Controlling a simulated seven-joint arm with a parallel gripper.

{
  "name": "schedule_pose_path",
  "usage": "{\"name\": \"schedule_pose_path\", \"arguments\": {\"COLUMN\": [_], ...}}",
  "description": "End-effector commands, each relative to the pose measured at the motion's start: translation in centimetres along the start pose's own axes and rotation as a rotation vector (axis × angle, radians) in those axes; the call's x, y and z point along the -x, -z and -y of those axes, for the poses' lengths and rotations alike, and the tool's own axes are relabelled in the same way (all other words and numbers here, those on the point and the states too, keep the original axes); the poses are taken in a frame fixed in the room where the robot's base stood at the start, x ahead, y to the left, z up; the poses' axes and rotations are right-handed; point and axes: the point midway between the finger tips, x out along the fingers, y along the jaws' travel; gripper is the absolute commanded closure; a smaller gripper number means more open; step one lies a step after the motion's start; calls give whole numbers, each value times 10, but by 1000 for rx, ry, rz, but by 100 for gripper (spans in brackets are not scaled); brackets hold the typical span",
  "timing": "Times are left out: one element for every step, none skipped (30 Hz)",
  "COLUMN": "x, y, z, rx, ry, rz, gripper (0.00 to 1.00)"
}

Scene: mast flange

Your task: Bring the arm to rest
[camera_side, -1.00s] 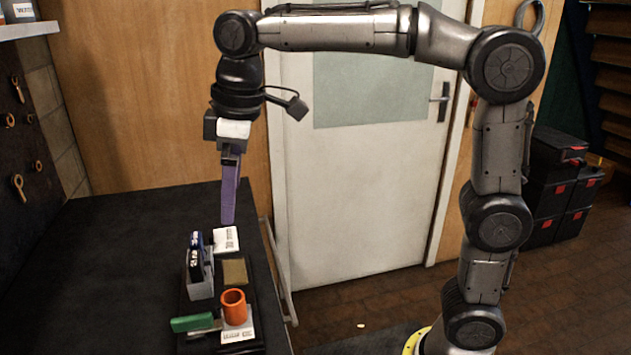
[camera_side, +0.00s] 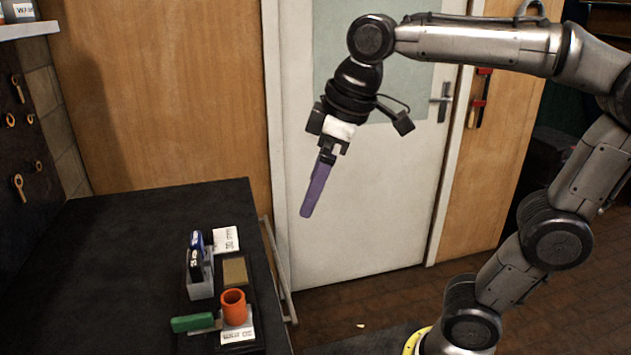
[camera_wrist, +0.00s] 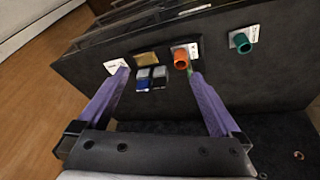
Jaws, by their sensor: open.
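My gripper (camera_side: 307,212) hangs in the air to the right of the black bench (camera_side: 110,250), in front of the white door. Its purple fingers tilt down and to the left. In the wrist view my gripper (camera_wrist: 158,78) shows two purple fingers spread wide, with nothing between them. No part of the gripper touches the bench or the objects on it. The elbow of my arm is partly cut off at the right edge of the side view.
On the bench stand a grey bin (camera_side: 201,287) with blue and black pieces, an orange cup (camera_side: 233,306), a brass-coloured block (camera_side: 235,271) and a green-handled tool (camera_side: 192,323). The wrist view also shows a teal ring (camera_wrist: 241,42) on a label. The bench's left part is clear.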

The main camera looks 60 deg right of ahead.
Motion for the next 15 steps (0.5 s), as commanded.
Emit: {"name": "schedule_pose_path", "arguments": {"x": [0,0,0,0,0,0,0,1,4,7,9,10,10,8,3], "y": [0,0,0,0,0,0,0,0,-2,-4,-9,-20,-29,-39,-53], "z": [0,0,0,0,0,0,0,-1,-2,-2,-3,-2,-2,-1,0], "rx": [-1,-1,0,0,0,0,-1,-3,-8,-12,-18,-28,-38,-53,-78], "ry": [0,0,0,0,0,0,0,-2,-6,-10,-14,-19,-23,-28,-36], "rz": [0,0,0,0,0,0,0,-3,-13,-21,-27,-31,-35,-41,-51], "gripper": [0,0,0,0,0,0,0,0,0,0,0,0,0,0,0]}}
